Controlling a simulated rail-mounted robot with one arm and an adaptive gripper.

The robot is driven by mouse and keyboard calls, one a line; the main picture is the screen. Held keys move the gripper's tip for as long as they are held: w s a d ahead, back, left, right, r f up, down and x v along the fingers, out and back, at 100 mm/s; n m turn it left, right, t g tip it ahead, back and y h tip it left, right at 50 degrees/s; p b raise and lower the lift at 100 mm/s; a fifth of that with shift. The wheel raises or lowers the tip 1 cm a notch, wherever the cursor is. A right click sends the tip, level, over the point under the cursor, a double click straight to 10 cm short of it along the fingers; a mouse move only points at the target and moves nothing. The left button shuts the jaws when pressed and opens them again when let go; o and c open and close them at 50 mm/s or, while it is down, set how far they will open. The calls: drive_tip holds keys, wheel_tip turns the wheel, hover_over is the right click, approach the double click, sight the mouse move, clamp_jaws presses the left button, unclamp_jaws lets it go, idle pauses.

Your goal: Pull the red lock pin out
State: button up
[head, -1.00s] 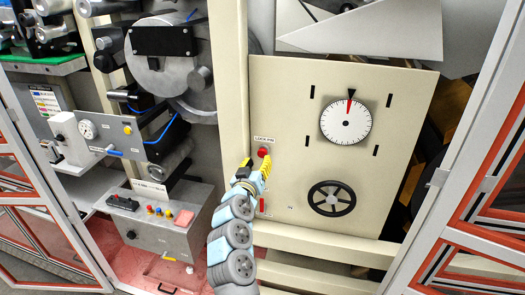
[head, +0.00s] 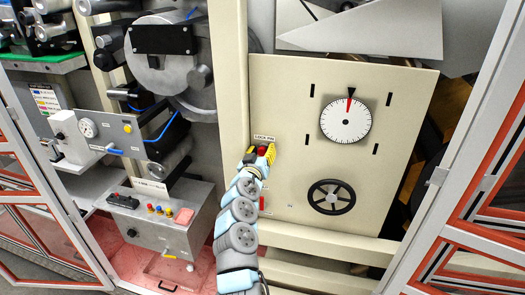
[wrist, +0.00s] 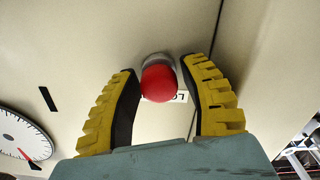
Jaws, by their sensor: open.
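The red lock pin (head: 262,149) has a round red knob and sits on the cream panel under a "LOCK PIN" label. In the wrist view the red knob (wrist: 159,84) is between the tips of my two yellow fingers, with a grey collar behind it at the panel. My gripper (head: 260,152) is open at the pin, one finger on each side. The label is partly hidden behind the knob in the wrist view.
The cream panel (head: 300,110) also carries a white dial (head: 346,120) with a red pointer and a black handwheel (head: 331,197). A grey control box (head: 165,225) with coloured buttons stands at left. Orange-framed doors (head: 490,190) stand open at the sides.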

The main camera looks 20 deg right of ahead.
clamp_jaws()
drive_tip(key=shift+s, duration=0.1)
drive_tip(key=shift+v, duration=0.8)
drive_tip(key=shift+s+a+p, duration=0.3)
drive_tip(key=shift+s+p, duration=0.05)
drive_tip(key=shift+s+r, duration=0.1)
drive_tip(key=shift+r, duration=0.05)
unclamp_jaws()
drive_tip(key=shift+a, duration=0.1)
